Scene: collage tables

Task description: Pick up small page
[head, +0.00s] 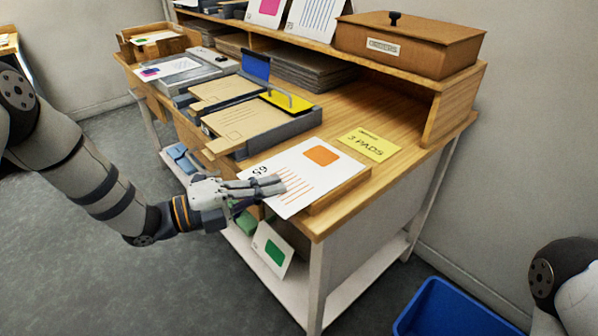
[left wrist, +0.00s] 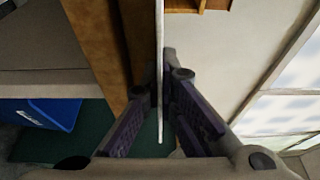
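A white page (head: 305,176) with an orange square and orange lines is at the front right corner of the wooden table, over a low wooden board (head: 341,190). My left gripper (head: 279,186) is at the page's front left edge. In the left wrist view the page (left wrist: 160,30) shows edge-on as a thin white strip running between the fingers. The fingers of my left gripper (left wrist: 158,88) close in on it from both sides and appear shut on it. Whether the page is fully clear of the board cannot be told. My right gripper is out of view.
A yellow note (head: 369,144) reading "3 PADS" lies behind the page. A grey tray with a tan folder (head: 245,122) stands to its left. A brown box (head: 410,43) sits on the raised shelf. A green-marked card (head: 272,250) is below; a blue bin (head: 450,312) stands on the floor.

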